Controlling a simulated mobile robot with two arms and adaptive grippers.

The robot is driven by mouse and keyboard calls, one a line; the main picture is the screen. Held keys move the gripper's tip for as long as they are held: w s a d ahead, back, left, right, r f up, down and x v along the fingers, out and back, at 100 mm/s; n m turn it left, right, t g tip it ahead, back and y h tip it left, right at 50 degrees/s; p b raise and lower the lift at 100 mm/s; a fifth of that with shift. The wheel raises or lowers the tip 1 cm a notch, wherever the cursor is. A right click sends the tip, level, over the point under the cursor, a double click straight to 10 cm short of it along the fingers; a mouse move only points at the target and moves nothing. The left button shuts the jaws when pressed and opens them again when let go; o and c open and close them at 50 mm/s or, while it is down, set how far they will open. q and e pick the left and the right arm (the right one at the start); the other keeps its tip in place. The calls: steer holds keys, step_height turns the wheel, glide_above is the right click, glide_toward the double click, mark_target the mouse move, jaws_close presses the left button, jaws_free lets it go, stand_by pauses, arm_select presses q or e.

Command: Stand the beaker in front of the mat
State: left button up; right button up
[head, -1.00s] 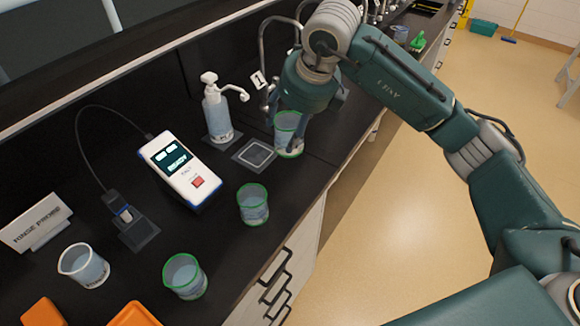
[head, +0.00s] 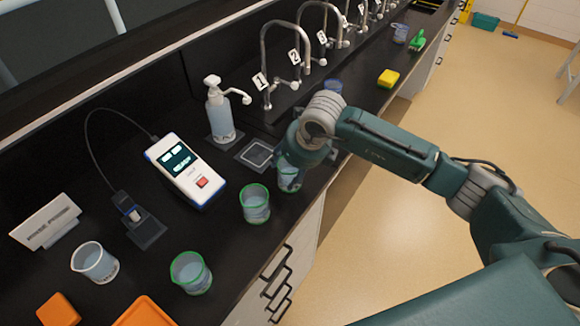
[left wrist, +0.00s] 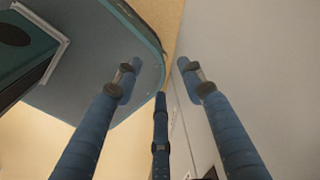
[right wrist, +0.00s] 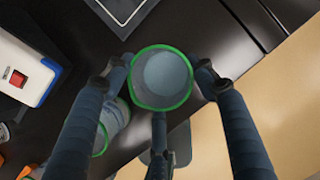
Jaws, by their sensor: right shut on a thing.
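The beaker (head: 289,180), clear with a green rim, is in my right gripper (head: 291,168), partly covered by it in the head view. In the right wrist view, the fingers close on both sides of this beaker (right wrist: 162,82), which holds liquid. It is upright, near the counter's front edge, on the front side of the mat (head: 245,155), a small dark square with a pale outline. The mat's corner shows in the right wrist view (right wrist: 122,12). I cannot tell if the beaker's base touches the counter. My left gripper (left wrist: 158,72) is open and empty.
Another green-rimmed beaker (head: 255,204) stands close left of the held one. A third (head: 190,273) and a white-rimmed beaker (head: 94,262) stand farther left. A meter (head: 184,168), pump bottle (head: 220,112) and taps line the back. A yellow sponge (head: 388,78) lies right.

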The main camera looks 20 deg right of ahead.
steer(key=shift+f, duration=0.15)
steer(key=o, duration=1.6)
steer(key=shift+r, duration=0.35)
steer(key=shift+b+v, duration=2.1)
steer(key=shift+v, duration=3.8)
steer(key=shift+a, duration=0.15)
